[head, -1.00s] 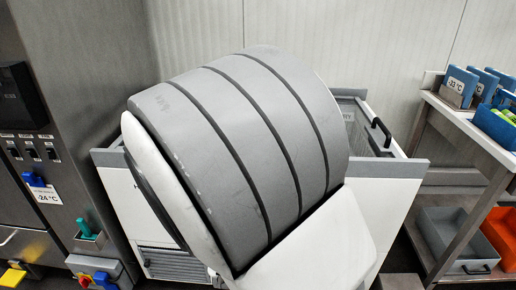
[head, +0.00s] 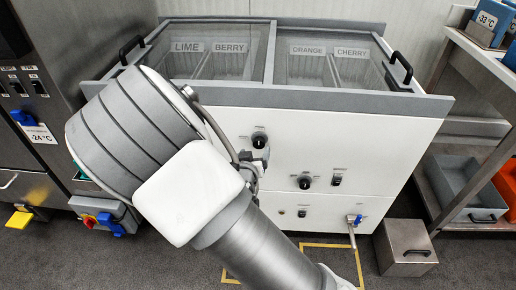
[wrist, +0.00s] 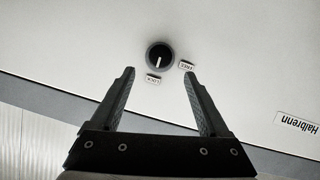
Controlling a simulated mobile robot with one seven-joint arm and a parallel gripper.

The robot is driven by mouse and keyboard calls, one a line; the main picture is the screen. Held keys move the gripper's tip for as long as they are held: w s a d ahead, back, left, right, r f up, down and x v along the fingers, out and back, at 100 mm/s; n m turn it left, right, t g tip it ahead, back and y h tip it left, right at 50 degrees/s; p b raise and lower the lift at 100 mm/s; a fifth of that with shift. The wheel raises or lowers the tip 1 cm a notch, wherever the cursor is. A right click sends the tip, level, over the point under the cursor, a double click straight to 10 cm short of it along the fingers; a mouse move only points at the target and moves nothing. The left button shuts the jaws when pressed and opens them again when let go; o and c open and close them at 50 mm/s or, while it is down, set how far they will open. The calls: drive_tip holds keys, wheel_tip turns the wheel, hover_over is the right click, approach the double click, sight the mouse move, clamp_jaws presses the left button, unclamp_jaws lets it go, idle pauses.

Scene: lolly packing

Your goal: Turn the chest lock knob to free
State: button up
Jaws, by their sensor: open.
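The lock knob (wrist: 159,56) is black and round, on the white front of the chest (head: 330,130). In the wrist view it appears upside down, with a LOCK label (wrist: 153,79) and a FREE label (wrist: 187,66) beside it. Its white pointer mark points toward LOCK. In the head view the knob (head: 260,140) is high on the front panel. My gripper (wrist: 159,73) is open and empty. Its fingertips are spread to either side, just short of the knob in the picture; I see no contact. In the head view my arm largely hides the gripper.
The chest has glass lids (head: 223,50) over lime, berry, orange and cherry compartments. Another knob (head: 304,182) and a blue-handled valve (head: 354,219) are lower on the front. A metal box (head: 405,247) stands on the floor at right. A shelf with bins flanks the right side.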

sight(258, 144)
drive_tip(key=b+x, duration=0.1)
drive_tip(key=x, duration=0.6)
drive_tip(key=shift+w+b, duration=0.15)
drive_tip(key=shift+b, duration=0.2)
clamp_jaws()
